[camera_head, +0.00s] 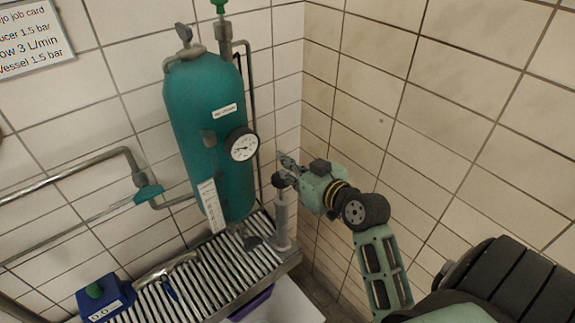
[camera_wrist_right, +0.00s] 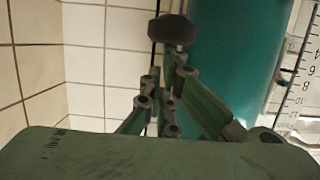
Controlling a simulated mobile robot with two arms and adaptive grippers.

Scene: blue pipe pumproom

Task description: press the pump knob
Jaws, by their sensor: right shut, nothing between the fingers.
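The pump is a grey upright cylinder (camera_head: 283,220) at the front right of the slatted rack. Its dark round pump knob (camera_head: 279,180) sits on top. My right gripper (camera_head: 286,165) is shut and empty, close beside and slightly above the knob; I cannot tell whether it touches. In the right wrist view, a dark rounded knob (camera_wrist_right: 172,30) shows just beyond the fingers (camera_wrist_right: 166,92), with part of it out of clear detail. My left gripper is not in view.
A teal vessel (camera_head: 205,130) with a dial gauge (camera_head: 242,145) stands left of the pump. The tiled wall (camera_head: 400,110) is close on the right. A blue box (camera_head: 105,298) with a green knob sits lower left. Pipes (camera_head: 70,175) run along the left wall.

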